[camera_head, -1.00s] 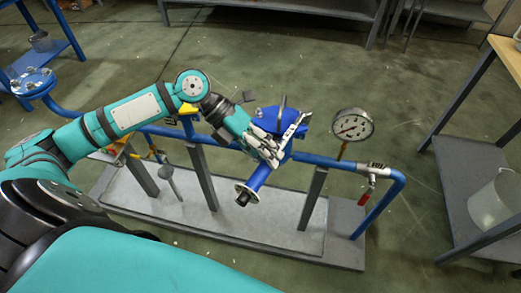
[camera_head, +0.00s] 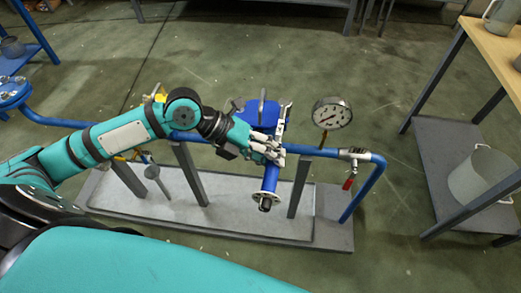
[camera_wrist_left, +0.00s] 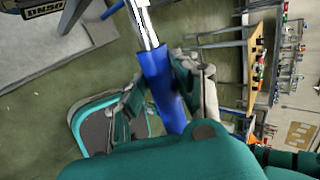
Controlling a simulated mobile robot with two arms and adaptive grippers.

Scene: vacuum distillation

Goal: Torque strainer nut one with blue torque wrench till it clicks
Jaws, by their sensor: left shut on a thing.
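My right gripper is out of view.
A pressure gauge (camera_head: 331,113) stands right of the strainer. Beyond it is a valve with a red handle (camera_head: 349,182). Grey posts (camera_head: 190,174) hold the blue pipe above a grey base plate. A bucket (camera_head: 482,176) sits on a shelf at the right.

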